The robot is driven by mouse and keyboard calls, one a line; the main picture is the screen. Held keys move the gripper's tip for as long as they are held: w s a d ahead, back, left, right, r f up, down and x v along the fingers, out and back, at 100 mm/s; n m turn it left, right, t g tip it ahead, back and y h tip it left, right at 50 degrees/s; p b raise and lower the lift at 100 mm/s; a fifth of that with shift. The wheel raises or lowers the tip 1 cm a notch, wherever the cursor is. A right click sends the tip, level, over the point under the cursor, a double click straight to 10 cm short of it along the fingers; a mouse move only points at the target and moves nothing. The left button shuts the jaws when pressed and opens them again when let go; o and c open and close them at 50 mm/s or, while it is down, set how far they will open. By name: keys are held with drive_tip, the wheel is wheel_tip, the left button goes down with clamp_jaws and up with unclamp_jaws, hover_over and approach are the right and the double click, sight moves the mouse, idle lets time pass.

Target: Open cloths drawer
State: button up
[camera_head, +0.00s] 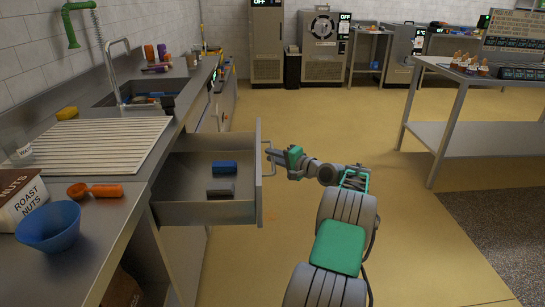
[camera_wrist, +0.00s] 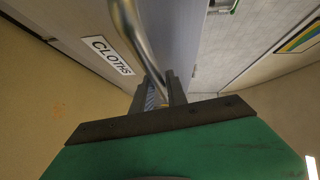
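The cloths drawer (camera_head: 205,213) is pulled well out from the counter in the head view. A blue item (camera_head: 224,167) and a dark grey item (camera_head: 220,191) lie inside it. Its bar handle (camera_head: 268,158) is on the front panel's outer face. In the wrist view the drawer front carries a CLOTHS label (camera_wrist: 109,55), and the metal handle (camera_wrist: 135,35) runs down between the fingers. My gripper (camera_head: 275,158) is at the handle, its fingers (camera_wrist: 164,92) closed around the bar. The fingertips' exact contact is partly hidden.
The counter holds a ribbed drainboard (camera_head: 100,145), a blue bowl (camera_head: 50,227), a nuts box (camera_head: 25,197) and an orange scoop (camera_head: 100,191). A steel table (camera_head: 450,130) stands at the right. Yellow floor (camera_head: 330,125) between them is open.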

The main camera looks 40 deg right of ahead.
drive_tip(key=shift+o, duration=1.4)
drive_tip(key=s+r, duration=0.1)
drive_tip(key=s, duration=0.6)
drive_tip(key=shift+s+d+p, duration=0.35)
drive_tip(key=shift+p, duration=0.1)
